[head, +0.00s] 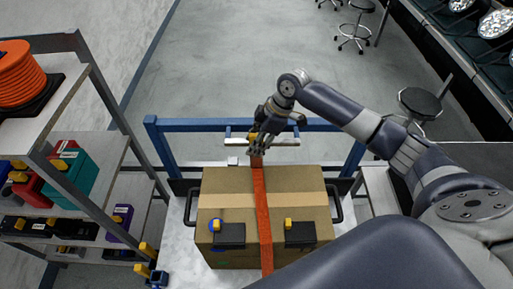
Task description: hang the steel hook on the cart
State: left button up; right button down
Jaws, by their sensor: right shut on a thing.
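The cart has a blue frame, with its blue rail (200,125) behind a large cardboard box (285,183). An orange strap (263,215) runs over the box and up to my right gripper (258,143). My left gripper is out of view.
A shelf rack (95,175) with an orange cable reel (18,72) and several cases stands at left. Two black pieces with yellow tabs (230,235) sit on the box front. Stools (420,103) and lamps stand at right.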

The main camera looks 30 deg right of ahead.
jog(key=shift+w+d, duration=0.15)
jog(key=shift+w, duration=0.3)
jog(key=shift+w+d+f+b, duration=0.15)
jog(key=shift+w+d+b, duration=0.2)
jog(key=shift+w+b, duration=0.35)
jog(key=shift+w+d+b, duration=0.3)
jog(key=shift+w+b, duration=0.25)
jog(key=shift+b, duration=0.05)
jog(key=shift+w+d+b, duration=0.25)
jog(key=shift+w+b, duration=0.3)
jog(key=shift+b, duration=0.05)
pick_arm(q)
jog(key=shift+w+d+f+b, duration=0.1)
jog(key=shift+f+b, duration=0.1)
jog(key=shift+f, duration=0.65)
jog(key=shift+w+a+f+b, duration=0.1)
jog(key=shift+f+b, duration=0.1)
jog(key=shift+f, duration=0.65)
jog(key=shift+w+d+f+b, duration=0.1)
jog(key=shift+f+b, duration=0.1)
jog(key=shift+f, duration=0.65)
pick_arm(e)
jog(key=shift+f, duration=1.8)
jog(key=c, duration=0.9)
grip_release()
jog(key=shift+c, duration=0.2)
